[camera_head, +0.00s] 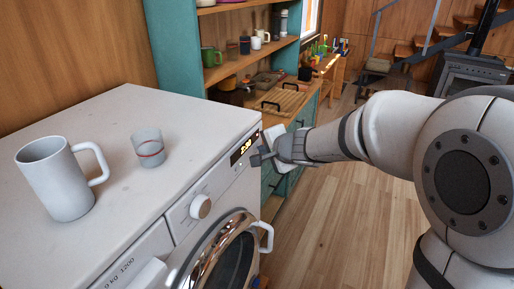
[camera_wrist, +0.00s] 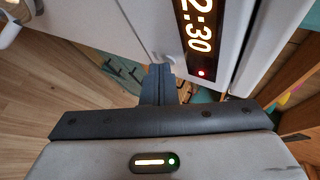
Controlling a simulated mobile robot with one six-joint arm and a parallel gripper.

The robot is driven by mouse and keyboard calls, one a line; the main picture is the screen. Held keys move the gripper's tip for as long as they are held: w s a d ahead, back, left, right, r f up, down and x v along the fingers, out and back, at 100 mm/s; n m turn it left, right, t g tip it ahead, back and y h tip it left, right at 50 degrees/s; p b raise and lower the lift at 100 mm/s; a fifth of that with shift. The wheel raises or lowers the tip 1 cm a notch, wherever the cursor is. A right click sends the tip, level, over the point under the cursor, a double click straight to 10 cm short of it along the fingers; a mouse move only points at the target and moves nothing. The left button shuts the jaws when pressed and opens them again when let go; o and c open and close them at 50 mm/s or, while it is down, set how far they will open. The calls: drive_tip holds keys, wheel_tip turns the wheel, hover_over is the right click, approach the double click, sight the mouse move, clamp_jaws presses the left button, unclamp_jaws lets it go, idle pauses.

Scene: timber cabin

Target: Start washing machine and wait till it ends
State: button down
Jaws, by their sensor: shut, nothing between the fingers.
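The white washing machine (camera_head: 178,180) stands at the left in the head view, with a round dial (camera_head: 201,206) and a chrome-rimmed door (camera_head: 225,262) that looks closed. Its lit display (camera_head: 243,148) is near the right end of the front panel. In the wrist view the display (camera_wrist: 198,25) shows digits that look like 2:30, with a red light (camera_wrist: 201,73) beside them. My gripper (camera_head: 262,156) is shut and empty, in front of the panel close to the display. In the wrist view its fingertips (camera_wrist: 159,70) are beside the display; I cannot tell whether they touch the panel.
A white mug (camera_head: 58,180) and a small glass (camera_head: 149,150) stand on the machine's top. The white door handle (camera_head: 266,237) sticks out below my gripper. A teal shelf unit (camera_head: 180,50) and counter are behind. The wooden floor (camera_head: 318,215) at the right is clear.

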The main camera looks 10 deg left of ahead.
drive_tip(key=shift+d, duration=0.1)
drive_tip(key=shift+s+d, duration=0.25)
drive_tip(key=shift+d, duration=0.3)
drive_tip(key=shift+d, duration=0.1)
drive_tip(key=d, duration=0.1)
drive_tip(key=s+d, duration=0.1)
drive_tip(key=d, duration=0.1)
drive_tip(key=d+b, duration=0.1)
drive_tip(key=shift+s+d, duration=0.25)
drive_tip(key=shift+s, duration=0.1)
idle(0.3)
